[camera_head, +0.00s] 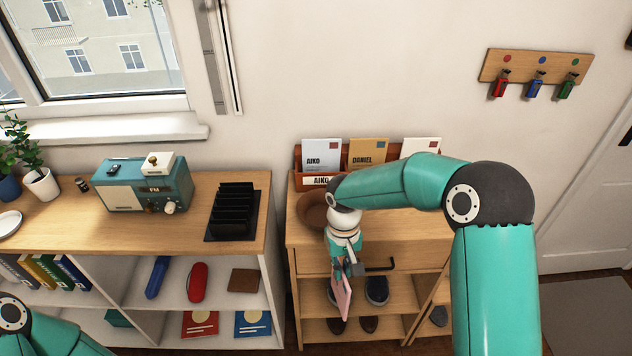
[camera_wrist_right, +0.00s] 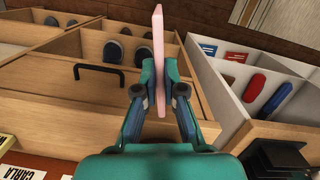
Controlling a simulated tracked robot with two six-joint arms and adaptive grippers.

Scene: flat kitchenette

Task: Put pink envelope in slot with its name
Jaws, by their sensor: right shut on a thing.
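The pink envelope (camera_head: 343,302) is held on edge in my right gripper (camera_head: 347,268), in front of the shoe cabinet and below its top. In the right wrist view the envelope (camera_wrist_right: 158,45) stands between the two fingers of the right gripper (camera_wrist_right: 162,95). The wooden letter rack (camera_head: 298,158) stands on the cabinet against the wall, with an AIKO label on its front. My right arm hides the rack's other labels. A CARLA label (camera_wrist_right: 8,169) shows in the right wrist view. No name is readable on the pink envelope.
A brown bowl (camera_head: 312,210) sits on the cabinet top, partly behind my right arm. A dark drawer handle (camera_head: 380,266) projects beside the gripper. Shoes fill the shelves below. At left, a low shelf holds a radio (camera_head: 145,185) and a black file rack (camera_head: 234,212).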

